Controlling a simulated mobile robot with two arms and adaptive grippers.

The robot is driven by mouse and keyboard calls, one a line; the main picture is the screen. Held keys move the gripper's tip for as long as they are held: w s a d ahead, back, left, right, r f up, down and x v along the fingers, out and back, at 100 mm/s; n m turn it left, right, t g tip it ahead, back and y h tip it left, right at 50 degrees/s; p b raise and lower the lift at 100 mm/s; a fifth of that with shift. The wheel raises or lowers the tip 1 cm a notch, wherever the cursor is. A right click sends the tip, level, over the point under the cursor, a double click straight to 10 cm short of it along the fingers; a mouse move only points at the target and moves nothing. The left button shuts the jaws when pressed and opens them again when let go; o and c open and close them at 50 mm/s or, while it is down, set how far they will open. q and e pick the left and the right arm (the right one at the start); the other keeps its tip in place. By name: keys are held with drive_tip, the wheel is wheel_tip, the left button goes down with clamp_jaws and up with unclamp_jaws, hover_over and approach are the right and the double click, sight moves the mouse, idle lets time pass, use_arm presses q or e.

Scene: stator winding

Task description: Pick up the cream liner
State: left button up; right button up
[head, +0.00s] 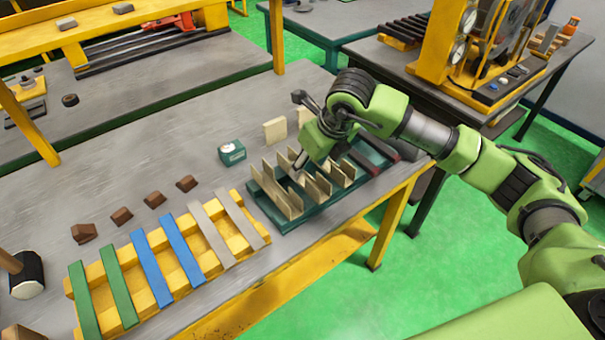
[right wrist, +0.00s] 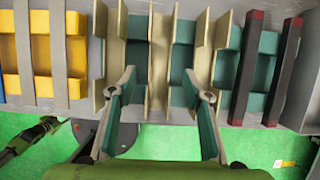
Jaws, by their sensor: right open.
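Several cream liners (head: 272,189) stand upright in a row in a green rack (head: 262,208) on the grey table. In the right wrist view, one cream liner (right wrist: 158,60) stands between the two fingers of my right gripper (right wrist: 160,76), with a gap on each side. Other cream liners stand just outside the fingers. In the head view, my right gripper (head: 302,150) is over the rack, its fingers pointing down, and it partly hides the liners. The right gripper is open and empty. A small green and dark part at the lower left of the wrist view may be my left gripper (right wrist: 38,136).
A yellow tray (head: 137,265) with green, blue and grey strips lies left of the rack. Red-ended dark bars (right wrist: 246,70) occupy the rack's right end. A small green box (head: 232,152) and a cream block (head: 275,131) stand behind. Brown blocks (head: 122,215) lie behind the tray.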

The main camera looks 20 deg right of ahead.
sight(302, 178)
drive_tip(key=shift+p+x, duration=0.75)
drive_tip(key=shift+x, duration=1.45)
drive_tip(key=shift+f, duration=0.25)
drive_tip(key=c, duration=0.9)
use_arm(q)
drive_tip(key=shift+w+d+r, duration=0.1)
drive_tip(key=shift+w+r, duration=0.15)
drive_tip(key=shift+r, duration=0.3)
drive_tip(key=shift+w+r, duration=0.25)
drive_tip(key=shift+r, duration=0.3)
drive_tip(key=shift+f, duration=0.1)
use_arm(e)
drive_tip(key=shift+r, duration=0.1)
